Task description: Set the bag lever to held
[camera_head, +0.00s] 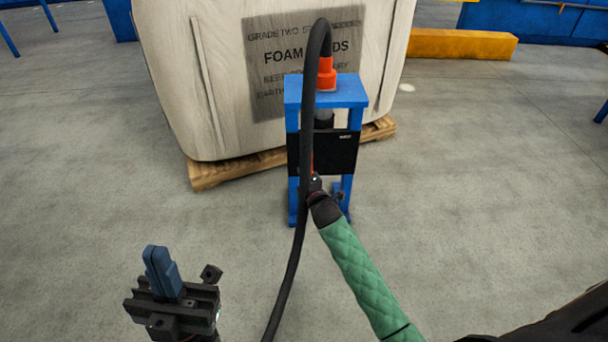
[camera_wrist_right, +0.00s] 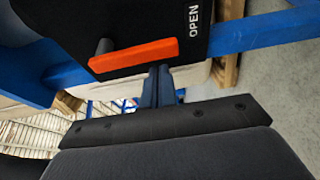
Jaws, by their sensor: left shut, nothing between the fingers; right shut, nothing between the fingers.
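The bag lever (camera_wrist_right: 133,56) is an orange bar on a black panel (camera_wrist_right: 226,40) in the right wrist view. It lies nearly level there, with the white word OPEN beside its right end. My left gripper (camera_head: 161,268) is shut and empty, low at left, far from the panel.
A black hose (camera_head: 303,180) runs from the orange fitting (camera_head: 326,74) atop the blue stand (camera_head: 348,92) down past the panel. A large pale foam bag (camera_head: 170,60) on a wooden pallet (camera_head: 225,172) stands behind.

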